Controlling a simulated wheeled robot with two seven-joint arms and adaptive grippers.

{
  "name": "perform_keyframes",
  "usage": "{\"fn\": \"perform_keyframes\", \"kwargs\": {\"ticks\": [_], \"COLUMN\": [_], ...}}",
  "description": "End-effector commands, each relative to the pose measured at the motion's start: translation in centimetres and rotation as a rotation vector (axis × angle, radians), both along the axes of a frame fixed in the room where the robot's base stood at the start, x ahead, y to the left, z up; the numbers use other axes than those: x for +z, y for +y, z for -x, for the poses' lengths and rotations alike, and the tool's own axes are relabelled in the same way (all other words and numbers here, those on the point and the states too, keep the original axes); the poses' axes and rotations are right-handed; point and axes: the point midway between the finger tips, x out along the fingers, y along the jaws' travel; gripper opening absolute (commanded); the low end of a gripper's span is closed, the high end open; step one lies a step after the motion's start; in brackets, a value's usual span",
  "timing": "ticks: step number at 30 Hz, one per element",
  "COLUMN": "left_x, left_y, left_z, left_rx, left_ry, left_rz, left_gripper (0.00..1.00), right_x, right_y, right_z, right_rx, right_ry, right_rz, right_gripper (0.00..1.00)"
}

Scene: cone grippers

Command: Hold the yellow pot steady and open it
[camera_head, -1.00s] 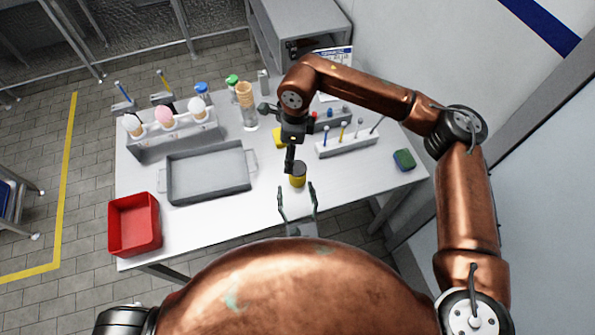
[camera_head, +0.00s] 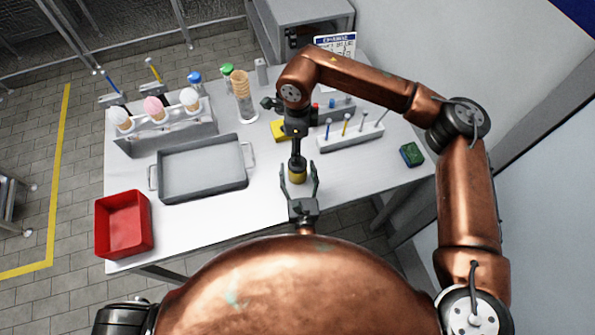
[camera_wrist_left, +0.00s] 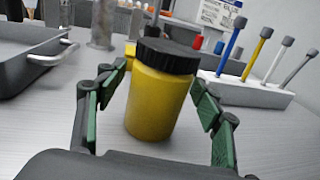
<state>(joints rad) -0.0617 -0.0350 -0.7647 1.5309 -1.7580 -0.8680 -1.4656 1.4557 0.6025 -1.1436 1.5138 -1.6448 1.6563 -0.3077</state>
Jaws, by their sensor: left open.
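The yellow pot (camera_head: 297,178) stands upright near the front of the table. In the left wrist view its black ridged lid (camera_wrist_left: 168,56) is on top and its yellow body (camera_wrist_left: 158,103) sits between my fingers. My left gripper (camera_head: 302,170) is open, with one finger on each side of the pot and a visible gap to each in the left wrist view (camera_wrist_left: 155,88). My right gripper (camera_head: 297,158) points down over the lid and hides part of it in the head view.
A grey tray (camera_head: 203,196) lies left of the pot, with a red bin (camera_head: 124,224) beyond it. A white rack (camera_head: 352,142) of coloured sticks stands right of the pot, and a yellow block (camera_head: 279,133) lies behind. A green-blue sponge (camera_head: 411,154) lies far right.

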Motion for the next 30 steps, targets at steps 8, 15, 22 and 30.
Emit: {"fn": "perform_keyframes", "kwargs": {"ticks": [8,15,22,30], "left_x": [-0.02,-0.03,-0.03,-0.04], "left_y": [0.07,0.08,0.09,0.09], "left_z": [-0.43,-0.41,-0.39,-0.39], "left_rx": [0.001,0.001,0.001,0.001], "left_ry": [0.001,0.001,0.001,0.001], "left_rz": [0.0,0.0,0.0,0.0], "left_gripper": [0.61,0.49,0.33,0.14], "right_x": [-0.02,-0.02,-0.02,-0.02], "right_y": [0.02,0.02,0.02,0.02], "right_z": [0.03,0.03,0.03,0.02], "right_rx": [0.0,0.0,0.0,0.0], "right_ry": [0.001,0.001,0.001,0.0], "right_rz": [0.0,0.0,0.0,0.0], "right_gripper": [0.59,0.59,0.59,0.59]}}
